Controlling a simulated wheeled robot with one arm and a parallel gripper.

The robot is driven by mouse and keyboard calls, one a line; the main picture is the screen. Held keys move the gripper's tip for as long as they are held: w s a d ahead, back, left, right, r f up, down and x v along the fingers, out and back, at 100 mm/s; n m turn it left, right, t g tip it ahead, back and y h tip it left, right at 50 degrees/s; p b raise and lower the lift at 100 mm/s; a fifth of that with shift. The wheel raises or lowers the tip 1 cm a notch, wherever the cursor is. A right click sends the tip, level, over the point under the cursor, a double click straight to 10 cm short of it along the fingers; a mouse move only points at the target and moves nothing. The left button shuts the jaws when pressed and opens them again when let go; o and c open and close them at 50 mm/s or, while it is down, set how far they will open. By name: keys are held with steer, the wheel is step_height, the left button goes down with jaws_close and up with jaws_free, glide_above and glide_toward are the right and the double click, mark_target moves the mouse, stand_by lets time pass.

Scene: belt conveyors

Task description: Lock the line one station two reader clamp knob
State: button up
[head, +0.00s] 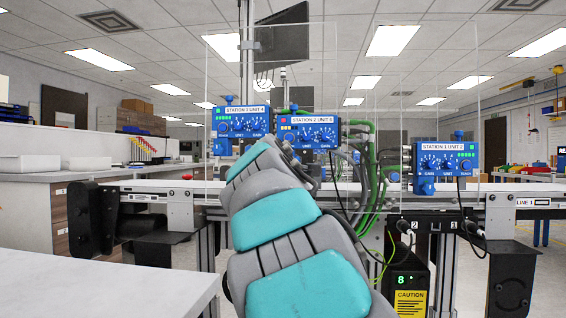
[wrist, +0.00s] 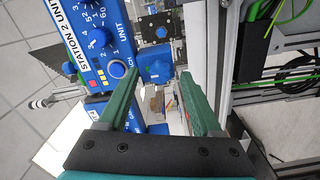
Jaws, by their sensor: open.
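A blue knob-like part (wrist: 156,66), which looks like the clamp knob, shows beside the reader, beyond the gap between my fingers. Its locked or loose state cannot be told. My gripper (wrist: 158,76) is open and empty, its two green fingers pointing toward that part. Contact is not visible. In the head view my arm hides the gripper and the reader's lower side.
Similar blue readers, station 3 (head: 243,121) and station 1 (head: 445,160), stand left and right. Green and grey cables (head: 368,165) hang right of the station 2 reader. A metal rail (head: 155,188) runs across, with clear panels above. A pale bench (head: 110,285) is at front left.

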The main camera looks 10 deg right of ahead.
steer(key=v, duration=0.7)
steer(key=shift+s, duration=0.2)
steer(key=s+d+f+m+g+y, duration=0.1)
steer(key=s+d+f+m+g, duration=0.2)
steer(key=f, duration=0.7)
steer(key=s+d+f+m+g, duration=0.1)
steer(key=s+d+f+g, duration=0.2)
steer(key=s+f, duration=0.45)
steer(key=s+d+f+m+g+y, duration=0.1)
steer(key=s+d+f+m+g, duration=0.25)
steer(key=f, duration=0.85)
steer(key=s+a+f+m+g+y, duration=0.1)
steer(key=s+a+f+g, duration=0.1)
steer(key=s+f, duration=0.4)
steer(key=s+a+f+m+g+y+p, duration=0.1)
steer(key=s+f+g, duration=0.3)
steer(key=s, duration=1)
steer(key=s+a+f+m+g+y, duration=0.1)
steer(key=s+a+f+g, duration=0.2)
steer(key=s+f, duration=0.7)
steer(key=shift+s+m+y, duration=0.3)
steer(key=shift+s+m, duration=0.05)
steer(key=shift+s, duration=0.25)
